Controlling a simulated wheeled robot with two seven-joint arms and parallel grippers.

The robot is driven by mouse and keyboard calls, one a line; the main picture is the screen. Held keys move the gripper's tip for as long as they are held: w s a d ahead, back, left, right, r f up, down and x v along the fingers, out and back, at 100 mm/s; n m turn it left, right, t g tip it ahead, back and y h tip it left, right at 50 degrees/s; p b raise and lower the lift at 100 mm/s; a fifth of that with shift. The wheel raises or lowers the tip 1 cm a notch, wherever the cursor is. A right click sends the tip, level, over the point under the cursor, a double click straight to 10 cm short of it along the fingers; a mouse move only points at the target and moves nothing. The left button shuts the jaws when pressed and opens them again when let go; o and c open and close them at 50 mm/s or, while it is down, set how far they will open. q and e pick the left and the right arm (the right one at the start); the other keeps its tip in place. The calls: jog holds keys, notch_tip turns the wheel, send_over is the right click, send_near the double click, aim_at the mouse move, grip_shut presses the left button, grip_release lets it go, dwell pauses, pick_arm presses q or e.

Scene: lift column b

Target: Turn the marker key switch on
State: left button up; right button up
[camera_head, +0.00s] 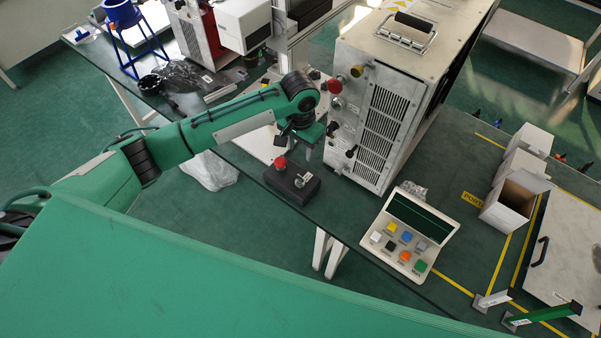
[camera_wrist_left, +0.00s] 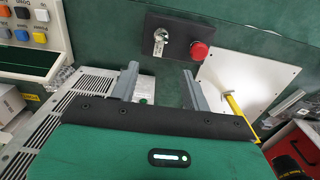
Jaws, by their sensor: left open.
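A small black control box (camera_head: 291,184) lies on the dark green table, left of the white cabinet. It carries a silver key switch (camera_head: 303,179) and a red mushroom button (camera_head: 280,163). In the left wrist view the box (camera_wrist_left: 181,56) shows ahead of the fingers, with the key switch (camera_wrist_left: 160,40) at its left and the red button (camera_wrist_left: 199,50) at its right. My left gripper (camera_head: 294,147) hangs over the box's far side. Its two grey fingers (camera_wrist_left: 160,74) are apart with nothing between them, short of the key. My right gripper is out of view.
The white cabinet (camera_head: 364,159) with vents and knobs stands close right of the gripper. A button panel (camera_head: 408,236) lies to the right of the box. A clear plastic bag (camera_head: 210,170) is at the left. White boxes (camera_head: 512,203) stand at the far right.

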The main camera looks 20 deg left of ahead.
aim_at(300, 176)
pick_arm(q)
notch_tip(300, 176, down, 12)
jog(key=p, duration=0.3)
jog(key=shift+f+p, duration=0.25)
jog(key=shift+p, duration=0.05)
jog(key=shift+a+f, duration=0.1)
jog(key=shift+f, duration=0.4)
jog(key=c, duration=1)
